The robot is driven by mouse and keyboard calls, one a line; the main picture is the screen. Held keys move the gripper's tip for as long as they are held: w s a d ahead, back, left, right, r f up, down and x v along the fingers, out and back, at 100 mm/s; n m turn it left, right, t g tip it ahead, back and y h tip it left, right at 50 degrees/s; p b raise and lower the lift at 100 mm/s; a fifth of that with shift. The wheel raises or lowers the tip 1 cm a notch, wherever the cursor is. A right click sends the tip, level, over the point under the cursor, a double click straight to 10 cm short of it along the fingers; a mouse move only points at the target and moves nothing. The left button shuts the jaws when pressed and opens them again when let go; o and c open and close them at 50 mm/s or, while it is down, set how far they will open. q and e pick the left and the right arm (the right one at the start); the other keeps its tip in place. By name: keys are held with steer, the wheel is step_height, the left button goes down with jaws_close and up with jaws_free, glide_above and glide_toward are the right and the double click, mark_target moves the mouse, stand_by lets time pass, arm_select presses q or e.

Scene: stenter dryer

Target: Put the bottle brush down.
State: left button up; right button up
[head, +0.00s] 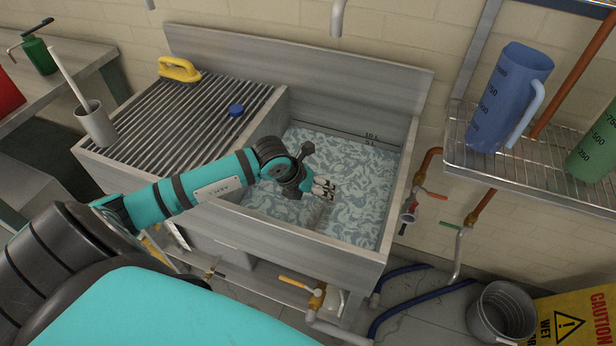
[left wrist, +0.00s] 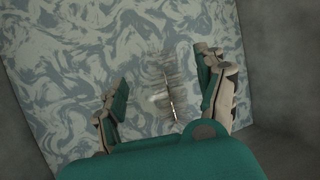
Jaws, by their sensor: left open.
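My left gripper (head: 325,189) is over the sink basin, its fingers open with nothing held between them. In the left wrist view the open fingers (left wrist: 163,88) stand apart on either side of a thin, pale, bristly thing with a brownish wire-like line, which looks like the bottle brush (left wrist: 171,92). It lies on or in the swirly grey-blue water of the sink (head: 350,180). In the head view it shows only as a faint pale shape (head: 318,213) just below the gripper. Whether it is under the surface I cannot tell. My right gripper is not in view.
A wire shelf (head: 460,155) with a blue jug (head: 508,95) is at right.

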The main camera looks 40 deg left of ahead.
arm_select(q)
steer(key=shift+v, duration=2.3)
